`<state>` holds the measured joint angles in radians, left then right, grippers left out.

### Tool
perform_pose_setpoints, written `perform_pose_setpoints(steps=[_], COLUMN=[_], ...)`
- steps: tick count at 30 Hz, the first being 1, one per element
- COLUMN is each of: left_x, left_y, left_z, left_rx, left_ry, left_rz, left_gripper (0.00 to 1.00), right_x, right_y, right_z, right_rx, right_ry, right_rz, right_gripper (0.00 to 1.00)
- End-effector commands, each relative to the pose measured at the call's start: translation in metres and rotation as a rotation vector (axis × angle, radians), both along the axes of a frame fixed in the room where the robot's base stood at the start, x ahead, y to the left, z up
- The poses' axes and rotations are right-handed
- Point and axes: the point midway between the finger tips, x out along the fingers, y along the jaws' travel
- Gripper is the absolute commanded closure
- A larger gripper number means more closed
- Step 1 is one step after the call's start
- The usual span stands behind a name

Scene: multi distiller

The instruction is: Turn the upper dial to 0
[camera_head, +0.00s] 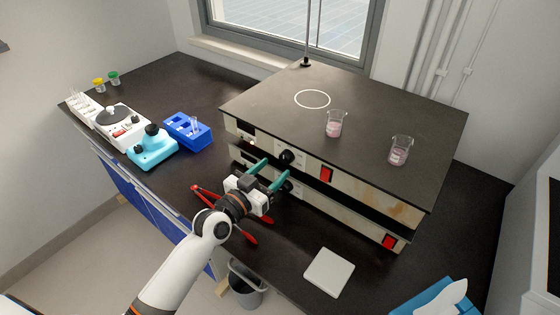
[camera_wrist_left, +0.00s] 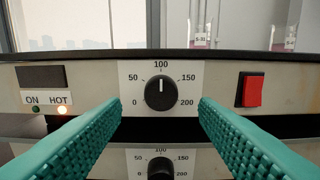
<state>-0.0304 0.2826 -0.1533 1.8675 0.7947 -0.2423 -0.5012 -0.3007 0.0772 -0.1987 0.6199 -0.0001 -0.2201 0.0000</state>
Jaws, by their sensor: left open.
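The upper dial (camera_head: 287,157) is a round black knob on the front of the upper hotplate (camera_head: 240,129). In the left wrist view the upper dial (camera_wrist_left: 160,92) sits in the middle of a 0 to 200 scale, and its white mark points straight up at 100. My left gripper (camera_head: 271,172) has green fingers and is in front of the hotplates. In the left wrist view its open fingertips (camera_wrist_left: 160,106) are on either side of and slightly below the upper dial, with nothing between them. My right gripper is not in view.
A lower dial (camera_wrist_left: 160,168) sits directly below. A red switch (camera_wrist_left: 250,90) is to the right; a HOT lamp (camera_wrist_left: 62,109) glows left. Two beakers, one here (camera_head: 335,124), stand on top. Red-handled tongs (camera_head: 245,234) lie near my arm. A white plate (camera_head: 329,272) lies front right.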

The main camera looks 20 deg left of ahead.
Motion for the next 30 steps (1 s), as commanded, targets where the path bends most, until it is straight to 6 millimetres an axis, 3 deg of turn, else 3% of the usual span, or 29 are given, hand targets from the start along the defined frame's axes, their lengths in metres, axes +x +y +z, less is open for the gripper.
perform_pose_setpoints(steps=[7, 18, 20, 27, 30], left_x=[0.031, 0.037, 0.036, 0.036, 0.036], left_y=[-0.012, -0.014, -0.014, -0.014, -0.014], left_z=[0.0, 0.0, 0.0, 0.0, 0.0], left_rx=[-0.001, 0.0, 0.0, 0.0, -0.002], left_ry=[0.0, 0.001, 0.001, 0.001, 0.002], left_rz=[-0.001, -0.001, -0.001, -0.001, -0.001], left_gripper=[0.45, 0.45, 0.52, 0.9, 0.9], right_x=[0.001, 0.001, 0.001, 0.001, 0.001], right_y=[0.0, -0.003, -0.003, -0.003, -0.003], right_z=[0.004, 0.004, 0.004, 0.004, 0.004], right_rx=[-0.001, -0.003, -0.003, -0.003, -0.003], right_ry=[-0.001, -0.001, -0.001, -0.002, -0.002], right_rz=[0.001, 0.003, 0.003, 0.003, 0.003], right_gripper=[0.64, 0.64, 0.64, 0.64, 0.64])
